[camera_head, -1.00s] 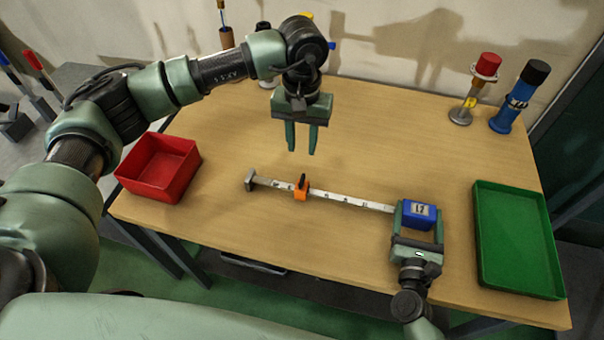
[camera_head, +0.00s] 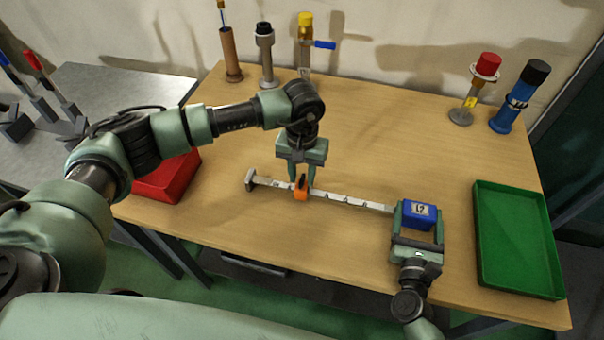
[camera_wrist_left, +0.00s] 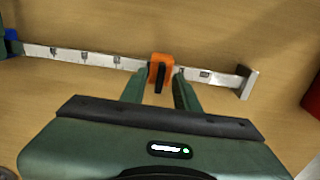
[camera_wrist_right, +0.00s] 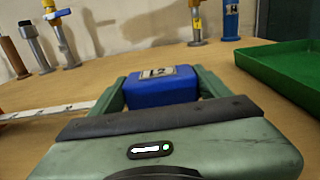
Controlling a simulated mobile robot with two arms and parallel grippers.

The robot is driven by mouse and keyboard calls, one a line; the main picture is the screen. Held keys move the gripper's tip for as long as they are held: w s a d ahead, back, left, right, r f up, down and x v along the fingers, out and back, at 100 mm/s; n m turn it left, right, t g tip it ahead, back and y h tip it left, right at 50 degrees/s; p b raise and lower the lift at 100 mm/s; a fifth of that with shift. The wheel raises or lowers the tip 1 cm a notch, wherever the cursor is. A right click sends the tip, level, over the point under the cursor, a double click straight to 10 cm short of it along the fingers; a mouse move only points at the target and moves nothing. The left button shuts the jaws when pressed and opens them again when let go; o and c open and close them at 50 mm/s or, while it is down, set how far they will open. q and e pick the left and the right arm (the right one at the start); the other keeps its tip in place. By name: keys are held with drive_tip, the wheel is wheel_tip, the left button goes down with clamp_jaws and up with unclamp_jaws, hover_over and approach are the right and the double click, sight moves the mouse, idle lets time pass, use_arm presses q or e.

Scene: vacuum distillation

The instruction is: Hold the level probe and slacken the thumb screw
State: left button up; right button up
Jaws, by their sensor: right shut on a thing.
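The level probe is a long white marked rod (camera_head: 345,199) with a metal foot at its left end and a blue block (camera_head: 420,213) at its right end. An orange slider with a dark thumb screw (camera_head: 301,188) sits on the rod nearer the foot. My right gripper (camera_head: 418,222) is shut on the blue block, which also shows between its fingers in the right wrist view (camera_wrist_right: 162,87). My left gripper (camera_head: 301,182) is open just above the rod. In the left wrist view its fingers (camera_wrist_left: 160,80) stand either side of the orange slider (camera_wrist_left: 161,68); contact cannot be told.
A red tray (camera_head: 170,185) is at the left, partly behind my left arm. A green tray (camera_head: 517,280) is at the right. Several upright tools, including a blue cylinder (camera_head: 518,97), stand along the back edge.

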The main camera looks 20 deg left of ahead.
use_arm(q)
clamp_jaws()
drive_tip(key=shift+n, duration=0.4)
drive_tip(key=n, duration=1.2)
drive_tip(key=shift+n, duration=2.6)
